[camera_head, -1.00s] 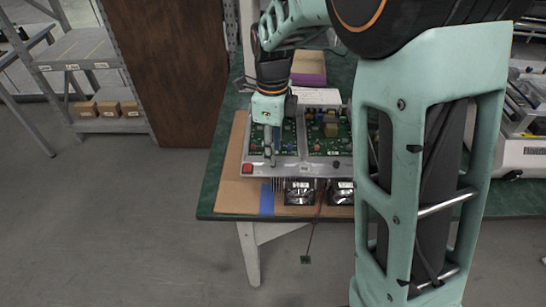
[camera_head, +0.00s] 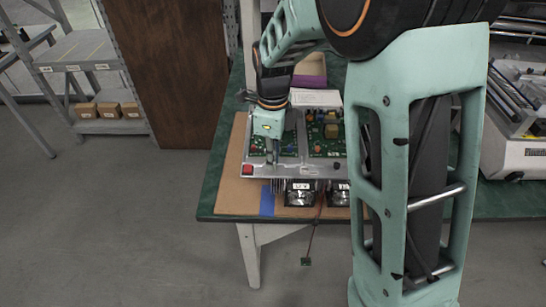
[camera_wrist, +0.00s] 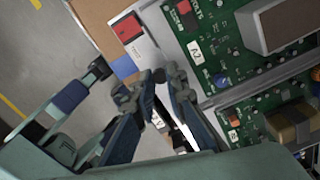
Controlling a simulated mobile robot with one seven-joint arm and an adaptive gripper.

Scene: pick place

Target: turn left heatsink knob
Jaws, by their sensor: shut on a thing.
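The metal heatsink unit (camera_head: 305,173) lies on the table with green circuit boards on it and black fans at its front. My gripper (camera_head: 272,168) points down at the front edge of the unit, right of a red switch (camera_head: 247,170). In the wrist view my fingertips (camera_wrist: 152,80) are closed together at the unit's metal edge, beside the red switch (camera_wrist: 127,28). The left knob is hidden by the fingers, which are shut on it. A small dark knob (camera_head: 336,165) shows farther right on the same edge.
The unit sits on brown cardboard (camera_head: 236,190) with blue tape (camera_head: 267,200) on a green table (camera_head: 207,205). A purple box (camera_head: 310,80) stands behind it. A cable hangs off the front edge. A machine (camera_head: 515,140) stands at the right.

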